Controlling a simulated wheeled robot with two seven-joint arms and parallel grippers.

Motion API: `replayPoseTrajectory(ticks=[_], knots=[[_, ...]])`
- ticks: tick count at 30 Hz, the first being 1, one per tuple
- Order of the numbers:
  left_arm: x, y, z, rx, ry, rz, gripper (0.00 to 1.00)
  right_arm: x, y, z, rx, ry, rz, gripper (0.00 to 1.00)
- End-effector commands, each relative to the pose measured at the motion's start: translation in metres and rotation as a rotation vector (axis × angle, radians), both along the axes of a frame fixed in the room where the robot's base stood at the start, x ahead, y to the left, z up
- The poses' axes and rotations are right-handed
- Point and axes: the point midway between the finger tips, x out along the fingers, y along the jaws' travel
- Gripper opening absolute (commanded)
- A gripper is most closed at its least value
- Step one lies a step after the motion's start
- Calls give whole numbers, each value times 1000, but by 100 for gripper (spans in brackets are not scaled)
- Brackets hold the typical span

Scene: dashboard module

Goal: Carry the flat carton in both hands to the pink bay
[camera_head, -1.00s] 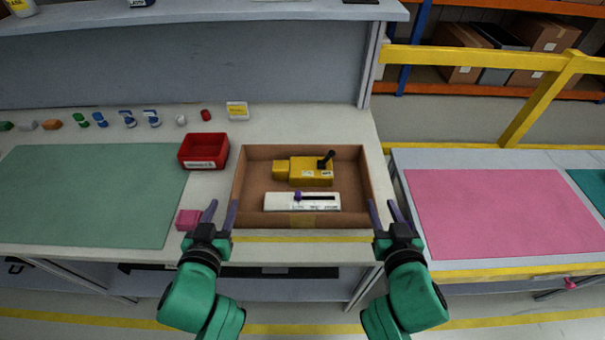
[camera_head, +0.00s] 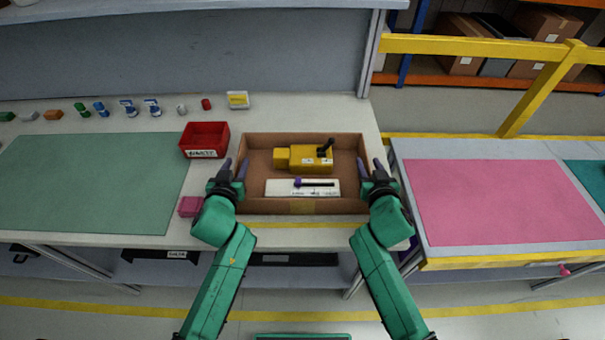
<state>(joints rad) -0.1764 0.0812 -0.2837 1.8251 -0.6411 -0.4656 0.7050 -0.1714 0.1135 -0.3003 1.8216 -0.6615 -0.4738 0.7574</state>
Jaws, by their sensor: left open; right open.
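The flat carton (camera_head: 302,207) is an open, shallow brown box on the pale workbench. Inside it lie a yellow device with a black lever (camera_head: 305,158) and a white slider module with a purple knob (camera_head: 302,187). My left gripper (camera_head: 235,167) is open at the carton's left wall. My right gripper (camera_head: 370,167) is open at its right wall. The fingers look astride or beside the walls; I cannot tell which, nor whether they touch. The pink bay (camera_head: 508,200) is a flat pink area on the separate table to the right.
A red bin (camera_head: 205,139) and a small pink block (camera_head: 190,206) are left of the carton. A green mat (camera_head: 90,180) covers the bench's left. Small parts line the back. A gap separates the bench from the right table. A yellow rail (camera_head: 540,90) stands behind it.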

Motion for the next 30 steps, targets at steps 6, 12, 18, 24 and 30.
replayPoseTrajectory(ticks=[6, 12, 18, 24, 30], knots=[[12, 0, -3, 0, 0, 0, 42, 12, 0, -3, 0, -1, 1, 42], [11, 0, -3, 0, 0, 0, 39, 11, 0, -3, 1, 0, 1, 39], [11, 0, -3, 0, 0, 0, 0, 11, 0, -3, 1, 0, 1, 0], [11, 0, -3, 0, 0, 0, 0, 11, 0, -3, 1, 0, 1, 0], [11, 0, -3, 0, 0, 0, 0, 11, 0, -3, 1, 0, 1, 0]])
